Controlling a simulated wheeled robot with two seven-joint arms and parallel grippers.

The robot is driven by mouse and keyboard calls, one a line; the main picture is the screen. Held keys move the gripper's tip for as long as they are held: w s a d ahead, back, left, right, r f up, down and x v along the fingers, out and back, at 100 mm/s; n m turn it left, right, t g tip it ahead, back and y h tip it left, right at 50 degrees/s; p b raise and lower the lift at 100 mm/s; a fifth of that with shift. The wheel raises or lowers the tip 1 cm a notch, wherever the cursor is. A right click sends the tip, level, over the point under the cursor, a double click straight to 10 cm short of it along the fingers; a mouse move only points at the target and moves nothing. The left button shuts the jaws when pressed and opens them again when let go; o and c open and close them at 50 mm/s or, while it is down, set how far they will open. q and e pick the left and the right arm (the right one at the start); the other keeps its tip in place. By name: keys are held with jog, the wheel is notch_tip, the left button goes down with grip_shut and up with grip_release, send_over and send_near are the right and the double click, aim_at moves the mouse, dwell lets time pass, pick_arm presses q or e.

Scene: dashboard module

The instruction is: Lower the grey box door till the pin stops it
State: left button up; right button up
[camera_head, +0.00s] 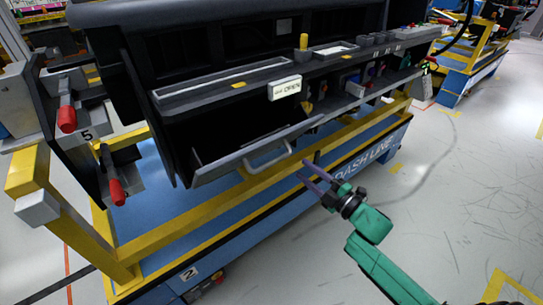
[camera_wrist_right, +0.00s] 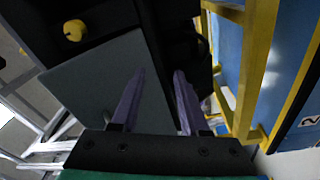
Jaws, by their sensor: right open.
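The grey box door (camera_head: 225,168) hangs tilted outward at the front of the dashboard module, partly open, with a light grey bar handle (camera_head: 267,155) on it. The box (camera_head: 210,135) behind it is dark inside. My right gripper (camera_head: 306,170) is open and empty, to the right of the handle and apart from it in the head view. In the right wrist view its two purple fingers (camera_wrist_right: 160,75) are spread, with a grey panel (camera_wrist_right: 105,80), probably the door, beside and behind the left finger. I cannot make out the pin. My left gripper is not in view.
A small "OPEN" sign (camera_head: 284,88) is above the box. A yellow peg (camera_head: 303,42) stands on the module's top. Yellow frame rails (camera_head: 150,240) and a blue base (camera_head: 230,235) run below the door. The floor (camera_head: 450,200) at right is clear.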

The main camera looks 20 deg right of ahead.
jog(key=s+r+n+g+y, duration=0.4)
jog(key=n+y, duration=0.4)
jog(key=n, duration=0.2)
jog(key=n+g+y, duration=0.3)
jog(key=n+g, duration=0.2)
jog(key=n, duration=0.1)
send_near(271, 161)
jog(key=p+x, duration=0.1)
jog(key=x, duration=0.4)
jog(key=p+x, duration=0.1)
jog(key=x, duration=0.3)
jog(key=shift+w+a+f+p, duration=0.1)
jog(key=shift+w+a+p, duration=0.2)
jog(key=shift+a, duration=0.1)
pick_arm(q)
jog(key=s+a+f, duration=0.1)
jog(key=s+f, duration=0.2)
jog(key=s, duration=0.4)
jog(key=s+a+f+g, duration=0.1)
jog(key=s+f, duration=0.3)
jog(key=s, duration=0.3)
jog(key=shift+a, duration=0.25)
pick_arm(e)
grip_shut()
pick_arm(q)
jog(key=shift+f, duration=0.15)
